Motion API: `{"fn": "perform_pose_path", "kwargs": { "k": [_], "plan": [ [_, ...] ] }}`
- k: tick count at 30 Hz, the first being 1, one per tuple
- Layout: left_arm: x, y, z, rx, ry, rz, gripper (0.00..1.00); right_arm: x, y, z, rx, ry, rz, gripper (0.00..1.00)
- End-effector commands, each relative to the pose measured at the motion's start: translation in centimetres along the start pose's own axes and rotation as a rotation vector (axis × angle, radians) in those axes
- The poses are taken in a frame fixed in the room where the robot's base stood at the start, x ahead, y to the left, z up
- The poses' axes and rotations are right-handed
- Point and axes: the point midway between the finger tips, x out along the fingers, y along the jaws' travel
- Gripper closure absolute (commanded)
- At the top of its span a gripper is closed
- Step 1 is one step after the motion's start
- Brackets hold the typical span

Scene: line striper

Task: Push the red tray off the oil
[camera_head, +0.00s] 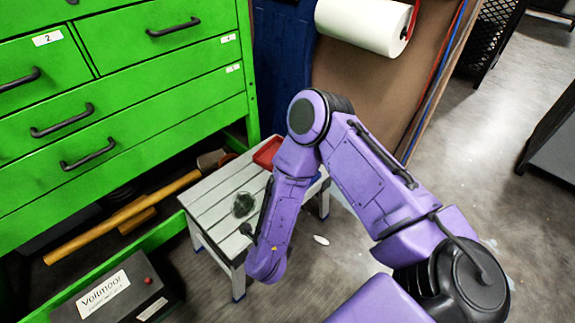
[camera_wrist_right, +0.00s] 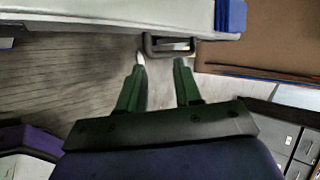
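The red tray (camera_head: 266,153) lies at the far end of a grey slatted bench (camera_head: 214,188), partly hidden behind my right arm. A dark, roundish oil patch (camera_head: 243,204) lies on the slats nearer me, and a bare stretch of bench shows between it and the tray. My right forearm hangs down over the bench's right side. In the right wrist view my right gripper (camera_wrist_right: 158,86) has its two dark fingers apart, with nothing between them. Neither tray nor oil can be made out there. My left gripper is not in view.
Green drawers (camera_head: 110,110) stand to the left of the bench. A long wooden-handled tool (camera_head: 120,218) lies beside it. A black box (camera_head: 115,295) is at the lower left. A paper roll (camera_head: 362,25) hangs behind. Open floor is to the right.

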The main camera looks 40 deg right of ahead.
Motion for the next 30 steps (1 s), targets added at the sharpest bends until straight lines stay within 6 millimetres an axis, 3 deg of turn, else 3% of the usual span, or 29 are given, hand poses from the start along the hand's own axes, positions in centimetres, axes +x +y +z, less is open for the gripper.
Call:
{"fn": "perform_pose_path", "kwargs": {
  "k": [5,9,13,17,30],
  "plan": [
    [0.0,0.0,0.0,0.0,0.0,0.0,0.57,0.2,2.6,-5.7,-0.716,-0.104,0.101,0.66],
    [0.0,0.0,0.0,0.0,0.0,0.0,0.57,-0.7,4.0,-12.4,-1.407,-0.226,0.213,0.66],
    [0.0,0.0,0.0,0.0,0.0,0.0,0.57,-2.0,4.3,-17.5,-1.88,-0.343,0.306,0.66],
    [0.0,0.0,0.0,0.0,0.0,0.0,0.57,-2.5,4.1,-19.4,-2.045,-0.396,0.341,0.66],
    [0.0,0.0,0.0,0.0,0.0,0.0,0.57,-2.4,4.1,-19.4,-2.051,-0.398,0.34,0.66]
  ]
}}
